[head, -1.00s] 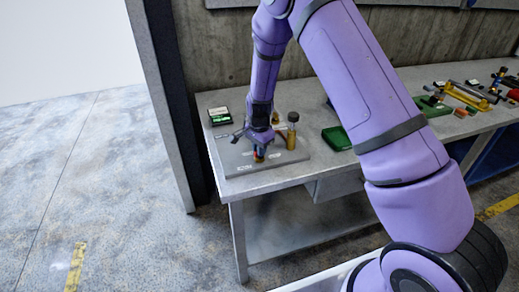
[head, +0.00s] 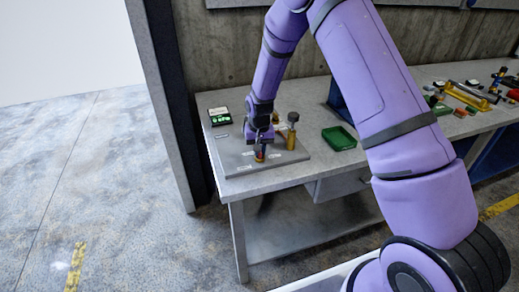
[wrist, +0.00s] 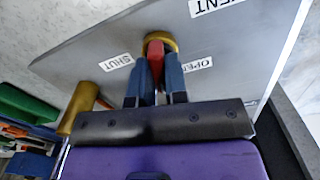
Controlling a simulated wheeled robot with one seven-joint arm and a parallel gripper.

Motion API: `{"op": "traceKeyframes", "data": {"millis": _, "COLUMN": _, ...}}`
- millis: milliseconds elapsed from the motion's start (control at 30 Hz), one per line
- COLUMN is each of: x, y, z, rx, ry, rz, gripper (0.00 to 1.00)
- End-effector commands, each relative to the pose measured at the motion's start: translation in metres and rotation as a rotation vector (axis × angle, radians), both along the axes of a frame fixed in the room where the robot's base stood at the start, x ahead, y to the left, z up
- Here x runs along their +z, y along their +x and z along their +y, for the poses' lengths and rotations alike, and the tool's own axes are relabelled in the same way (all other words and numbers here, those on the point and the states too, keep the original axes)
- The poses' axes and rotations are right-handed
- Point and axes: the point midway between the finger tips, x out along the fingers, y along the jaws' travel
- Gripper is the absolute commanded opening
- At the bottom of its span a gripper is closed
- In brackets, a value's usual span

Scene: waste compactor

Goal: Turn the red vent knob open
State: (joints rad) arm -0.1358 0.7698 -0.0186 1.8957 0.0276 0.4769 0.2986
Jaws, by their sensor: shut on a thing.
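The red vent knob (wrist: 155,52) sits on a gold round base (wrist: 172,42) on a grey plate (wrist: 100,52). My gripper (wrist: 160,72) is shut on the red knob, with one blue finger on each side of it. A SHUT label (wrist: 117,62) lies to the left of the knob and an OPEN label (wrist: 198,64) to the right in the wrist view. A VENT label (wrist: 215,5) is farther up. In the head view my gripper (head: 260,148) points down at the knob (head: 259,158). The lower part of the knob is hidden by the fingers.
A brass post with a dark top (head: 291,138) stands right of the knob on the bench. A green tray (head: 338,139) lies farther right. A dark box with a green display (head: 220,116) is at the back left. Several tools lie at the bench's far right.

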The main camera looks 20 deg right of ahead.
Motion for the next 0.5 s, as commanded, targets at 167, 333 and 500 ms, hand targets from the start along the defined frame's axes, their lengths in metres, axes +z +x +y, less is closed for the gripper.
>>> {"op": "traceKeyframes", "data": {"millis": 167, "x": 0.0009, "y": 0.0012, "z": -0.0007, "rx": 0.105, "ry": 0.0, "rz": -0.003, "gripper": 0.0}}
{"op": "traceKeyframes", "data": {"millis": 333, "x": 0.0009, "y": 0.0012, "z": -0.0002, "rx": 0.172, "ry": 0.001, "rz": -0.003, "gripper": 0.0}}
{"op": "traceKeyframes", "data": {"millis": 500, "x": 0.0009, "y": 0.0012, "z": 0.0001, "rx": 0.207, "ry": 0.001, "rz": -0.003, "gripper": 0.0}}
